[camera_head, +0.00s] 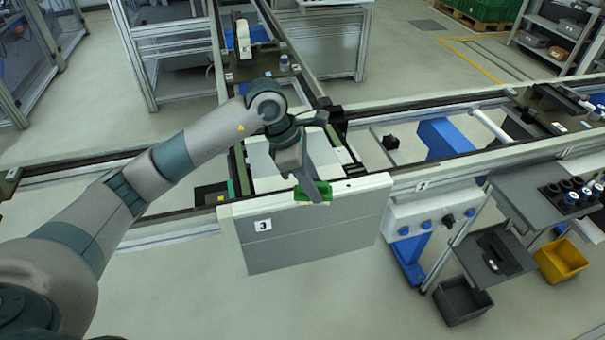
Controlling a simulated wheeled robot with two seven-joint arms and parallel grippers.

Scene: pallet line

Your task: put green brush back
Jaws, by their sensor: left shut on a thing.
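The brush is partly hidden by the gripper's finger. I cannot tell whether it touches the panel's top edge. My right gripper is not in view.
The panel marked 3 (318,232) stands upright at the front of the conveyor line. At right are shelves with a dark tray (530,198), a yellow bin (560,260) and a grey bin (461,301). The front floor is clear.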

